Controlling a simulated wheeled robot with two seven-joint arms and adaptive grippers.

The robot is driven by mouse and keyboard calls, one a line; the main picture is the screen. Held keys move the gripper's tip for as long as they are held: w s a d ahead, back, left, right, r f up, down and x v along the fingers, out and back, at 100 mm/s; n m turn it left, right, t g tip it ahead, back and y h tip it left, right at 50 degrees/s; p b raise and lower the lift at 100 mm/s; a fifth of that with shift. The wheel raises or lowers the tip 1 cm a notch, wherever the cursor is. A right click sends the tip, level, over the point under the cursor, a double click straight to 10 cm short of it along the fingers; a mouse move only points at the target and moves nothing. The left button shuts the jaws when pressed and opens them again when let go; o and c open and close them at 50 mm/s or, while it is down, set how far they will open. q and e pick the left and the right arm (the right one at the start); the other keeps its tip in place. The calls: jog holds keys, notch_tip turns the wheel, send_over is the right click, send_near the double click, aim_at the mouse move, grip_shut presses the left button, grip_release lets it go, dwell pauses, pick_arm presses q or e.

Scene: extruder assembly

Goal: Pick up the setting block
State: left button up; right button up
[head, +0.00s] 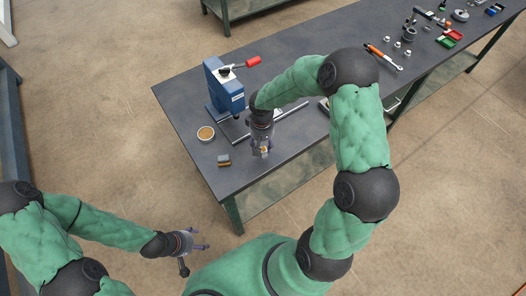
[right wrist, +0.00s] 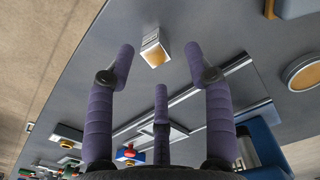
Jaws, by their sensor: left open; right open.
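The setting block, which I take to be a small pale block with a tan face, lies on the dark bench top near its front edge. In the right wrist view the block (right wrist: 154,50) sits just beyond and between the fingertips. In the head view it is mostly hidden, with a small orange-tan patch (head: 264,150) showing at the fingers. My right gripper (head: 262,153) is open and points down over it; its purple fingers (right wrist: 159,75) are spread and empty. My left gripper (head: 203,241) is open and empty, off the bench at the lower left.
A blue press (head: 224,86) with a red-tipped lever stands behind the right gripper. A round dish (head: 206,133) and a grey-and-brown piece (head: 223,160) lie to its left. Metal rods (head: 288,114) lie behind.

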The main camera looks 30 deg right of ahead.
aim_at(264, 149)
jog(key=shift+s+d+f, duration=0.1)
jog(key=shift+s+f, duration=0.05)
jog(key=shift+f, duration=0.35)
jog(key=f, duration=0.4)
jog(key=shift+d+f+b, duration=0.15)
jog(key=shift+d+b, duration=0.05)
jog(key=shift+b, duration=0.15)
grip_shut()
